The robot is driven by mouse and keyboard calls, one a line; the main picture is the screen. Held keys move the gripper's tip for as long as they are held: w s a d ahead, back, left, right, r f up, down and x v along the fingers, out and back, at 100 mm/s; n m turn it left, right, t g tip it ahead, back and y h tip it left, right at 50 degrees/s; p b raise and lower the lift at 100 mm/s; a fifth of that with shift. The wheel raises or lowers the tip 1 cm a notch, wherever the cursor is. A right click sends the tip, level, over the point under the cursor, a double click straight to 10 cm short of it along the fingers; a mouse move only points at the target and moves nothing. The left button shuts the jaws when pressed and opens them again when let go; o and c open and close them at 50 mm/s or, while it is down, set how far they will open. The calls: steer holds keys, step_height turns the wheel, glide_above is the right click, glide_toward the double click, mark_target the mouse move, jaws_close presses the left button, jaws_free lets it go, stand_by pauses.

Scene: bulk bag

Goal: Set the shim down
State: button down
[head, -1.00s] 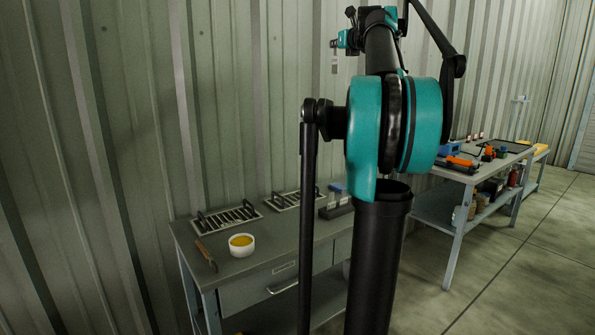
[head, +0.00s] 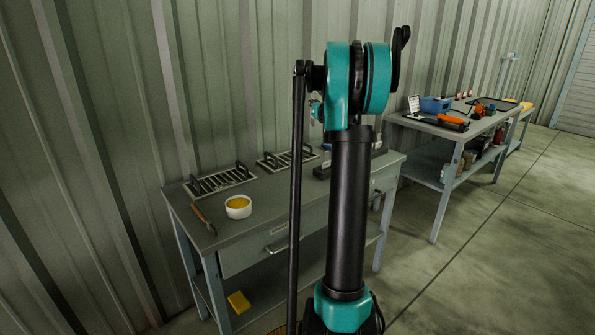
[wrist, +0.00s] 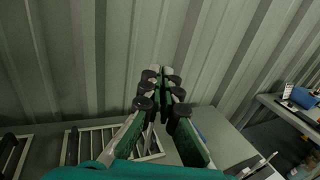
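In the wrist view my gripper (wrist: 163,72) points away from the camera, its two green-padded fingers nearly meeting at the tips. The shim is not clearly visible now; a thin grey plate hung from my gripper one second ago, and the fingertips are still close together. In the head view my own arm hides the gripper and whatever is in it. The grey workbench (head: 270,205) stands against the wall, and its top also shows below the fingers in the wrist view (wrist: 222,140).
Two slotted racks with handles, left (head: 218,182) and right (head: 285,158), lie along the bench back. A white bowl of yellow contents (head: 238,208) and a brush (head: 203,220) are at the left. A second table (head: 425,125) with tools stands right. Bench front is clear.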

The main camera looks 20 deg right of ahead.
step_height(320, 180, down, 21)
stand_by(0.6)
steer(key=c, duration=2)
jaws_free()
